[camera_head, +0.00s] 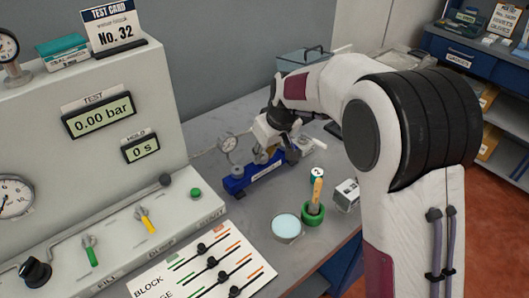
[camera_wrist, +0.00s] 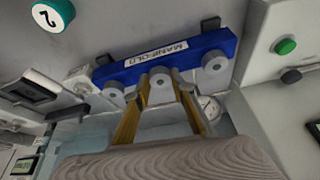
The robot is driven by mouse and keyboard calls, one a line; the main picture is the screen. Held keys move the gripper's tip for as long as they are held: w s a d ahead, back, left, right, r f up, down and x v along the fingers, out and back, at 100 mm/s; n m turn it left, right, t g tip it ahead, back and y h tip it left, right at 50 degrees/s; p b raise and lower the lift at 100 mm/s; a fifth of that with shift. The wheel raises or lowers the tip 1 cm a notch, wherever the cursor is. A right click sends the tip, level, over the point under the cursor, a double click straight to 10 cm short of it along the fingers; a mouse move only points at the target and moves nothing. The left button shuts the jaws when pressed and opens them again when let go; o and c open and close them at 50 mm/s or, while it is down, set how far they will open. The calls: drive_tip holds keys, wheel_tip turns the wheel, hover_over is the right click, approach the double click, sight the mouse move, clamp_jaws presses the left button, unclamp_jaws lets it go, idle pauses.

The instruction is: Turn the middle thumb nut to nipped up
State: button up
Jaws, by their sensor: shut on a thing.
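The blue manifold block (camera_wrist: 190,45) runs across the top of the wrist view with its label facing me. Three grey round thumb nuts sit along its edge: one at the left (camera_wrist: 113,93), the middle thumb nut (camera_wrist: 160,90), and one at the right (camera_wrist: 213,61). My gripper (camera_wrist: 159,77) has its two yellow fingers on either side of the middle nut and is shut on it. In the camera_head view, the blue block (camera_head: 236,184) lies on the bench under my gripper, which partly hides the nuts. The nut's tightness cannot be told.
A test panel (camera_head: 120,180) stands at the left, its displays reading 0.00 bar and 0 s. A small gauge (camera_head: 228,143) is beside the block.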

drive_tip(key=shift+s+a+m+t+h, duration=0.15)
drive_tip(key=shift+m+t+h, duration=0.2)
drive_tip(key=shift+m, duration=0.85)
drive_tip(key=shift+w+a+m+t+h, duration=0.15)
drive_tip(key=shift+m+h, duration=0.3)
drive_tip(key=shift+m, duration=0.75)
drive_tip(key=shift+s+m+h, duration=0.1)
drive_tip(key=shift+m+h, duration=0.5)
drive_tip(key=shift+m, duration=1.3)
drive_tip(key=o, duration=1.1)
drive_tip(key=shift+s+r, duration=0.1)
drive_tip(key=shift+r, duration=0.05)
drive_tip(key=shift+a+v, duration=0.15)
drive_tip(key=shift+v, duration=2.75)
drive_tip(key=shift+a+v, duration=0.1)
drive_tip(key=shift+v, duration=2.85)
